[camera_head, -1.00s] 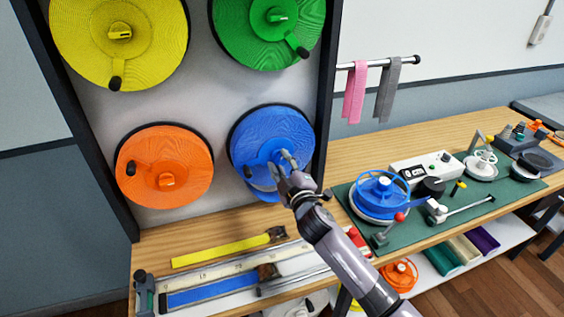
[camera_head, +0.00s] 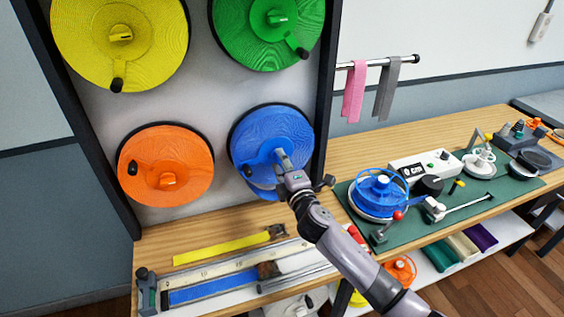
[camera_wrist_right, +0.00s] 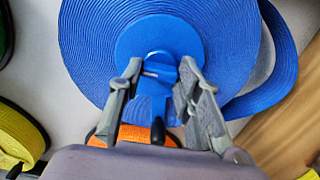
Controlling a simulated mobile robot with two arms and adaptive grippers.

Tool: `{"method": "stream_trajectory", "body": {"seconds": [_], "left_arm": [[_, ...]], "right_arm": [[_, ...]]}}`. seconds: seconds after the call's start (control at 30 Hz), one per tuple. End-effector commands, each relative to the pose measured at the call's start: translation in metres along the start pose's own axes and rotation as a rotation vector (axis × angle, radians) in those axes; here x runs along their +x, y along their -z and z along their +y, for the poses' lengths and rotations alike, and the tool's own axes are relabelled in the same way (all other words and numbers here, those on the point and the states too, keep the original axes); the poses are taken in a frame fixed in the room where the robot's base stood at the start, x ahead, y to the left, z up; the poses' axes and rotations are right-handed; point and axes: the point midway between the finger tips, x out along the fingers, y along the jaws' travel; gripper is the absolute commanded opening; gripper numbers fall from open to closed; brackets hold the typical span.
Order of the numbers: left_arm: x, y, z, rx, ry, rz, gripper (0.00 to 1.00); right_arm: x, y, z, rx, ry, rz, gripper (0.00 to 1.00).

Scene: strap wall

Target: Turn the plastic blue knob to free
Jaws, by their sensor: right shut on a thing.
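The blue strap reel (camera_head: 262,130) hangs at the lower right of the wall board. My right gripper (camera_head: 280,156) reaches up to its hub and hides most of the blue knob there. In the right wrist view the blue knob (camera_wrist_right: 160,70) sits between the two fingers of my right gripper (camera_wrist_right: 160,80), which is shut on it. A loop of blue strap hangs behind the reel on the right in that view. My left gripper is not in view.
Yellow (camera_head: 150,55), green (camera_head: 240,40) and orange (camera_head: 192,150) reels share the board. The board's dark right post (camera_head: 326,90) stands close to my right arm. Below is a wooden bench with a yellow strap (camera_head: 222,248) and a green mat (camera_head: 470,200) with devices.

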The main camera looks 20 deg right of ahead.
Motion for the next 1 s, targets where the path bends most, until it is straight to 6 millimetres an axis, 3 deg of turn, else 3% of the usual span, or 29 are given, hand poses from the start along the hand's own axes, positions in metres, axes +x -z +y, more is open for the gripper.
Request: {"method": "stream_trajectory", "body": {"seconds": [0.4, 0.43, 0.7, 1.0], "left_arm": [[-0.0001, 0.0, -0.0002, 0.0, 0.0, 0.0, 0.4], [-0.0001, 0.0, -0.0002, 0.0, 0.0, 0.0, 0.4], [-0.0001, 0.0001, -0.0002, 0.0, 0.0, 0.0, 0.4], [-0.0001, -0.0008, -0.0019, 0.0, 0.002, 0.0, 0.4]], "right_arm": [[-0.0001, 0.0003, -0.0008, -0.011, 0.001, 0.001, 0.04], [-0.0001, 0.0003, -0.0008, -0.011, 0.001, 0.001, 0.33], [-0.0001, 0.0002, -0.0006, -0.009, 0.001, 0.0, 0.51], [-0.0005, 0.0, -0.0004, -0.008, 0.0, 0.0, 0.52]]}}
